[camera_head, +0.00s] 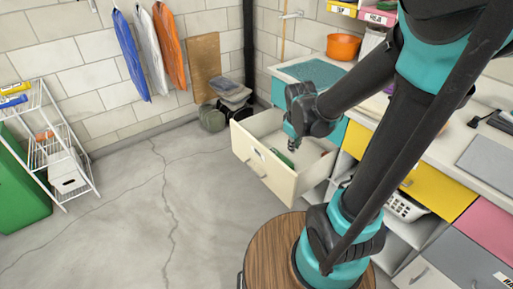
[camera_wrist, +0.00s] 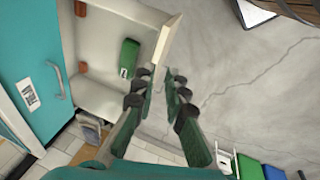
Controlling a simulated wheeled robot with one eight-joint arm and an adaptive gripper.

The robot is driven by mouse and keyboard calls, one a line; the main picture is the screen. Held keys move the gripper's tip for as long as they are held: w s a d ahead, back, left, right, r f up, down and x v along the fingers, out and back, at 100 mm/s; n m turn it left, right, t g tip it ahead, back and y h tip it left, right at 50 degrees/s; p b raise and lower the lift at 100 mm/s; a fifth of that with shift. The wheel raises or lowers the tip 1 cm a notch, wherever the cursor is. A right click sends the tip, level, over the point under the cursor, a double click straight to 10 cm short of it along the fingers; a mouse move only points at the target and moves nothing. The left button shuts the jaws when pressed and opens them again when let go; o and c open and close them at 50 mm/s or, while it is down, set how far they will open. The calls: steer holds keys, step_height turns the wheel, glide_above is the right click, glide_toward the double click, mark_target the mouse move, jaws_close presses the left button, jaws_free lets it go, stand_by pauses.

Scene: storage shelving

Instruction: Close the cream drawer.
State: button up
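The cream drawer (camera_head: 258,166) stands pulled out from the bench, open at the top, with its front panel and handle facing the lower left. Its inside and the top edge of its front panel (camera_wrist: 166,43) show in the wrist view. A green object (camera_wrist: 129,55) lies inside the drawer. My gripper (camera_head: 292,147) hangs over the drawer, near its front panel. In the wrist view my gripper (camera_wrist: 161,76) is open and empty, its fingertips apart near the end of the front panel's edge. I cannot tell whether it touches the panel.
A teal door (camera_wrist: 45,75) with a handle is beside the drawer. A yellow drawer (camera_head: 436,186) is in the bench to the right. A round wooden top (camera_head: 270,247) is in the foreground. A white wire rack (camera_head: 62,150) stands far left. The floor before the drawer is clear.

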steer(key=w+a+n, duration=0.2)
steer(key=w, duration=0.1)
steer(key=w+a+f+n, duration=0.1)
steer(key=w+a+n, duration=0.2)
steer(key=w+a+f+n+h, duration=0.1)
steer(key=w+a+n, duration=0.2)
steer(key=shift+w+a+f+g, duration=0.1)
steer(key=shift+a+g, duration=0.1)
steer(key=shift+g, duration=0.1)
jaws_close()
steer(key=n+h, duration=0.2)
steer(key=n, duration=0.7)
glide_toward(256, 145)
steer(key=s+f, duration=0.4)
steer(key=f, duration=0.1)
steer(key=shift+w+d+f, duration=0.15)
steer(key=shift+w+d, duration=0.35)
steer(key=shift+d, duration=0.3)
steer(key=shift+w+d+f, duration=0.15)
steer(key=shift+w+d, duration=0.3)
steer(key=shift+d, duration=0.35)
steer(key=w+d, duration=0.7)
steer(key=d, duration=0.3)
steer(key=w+d, duration=0.7)
steer(key=d, duration=0.3)
steer(key=shift+w, duration=0.3)
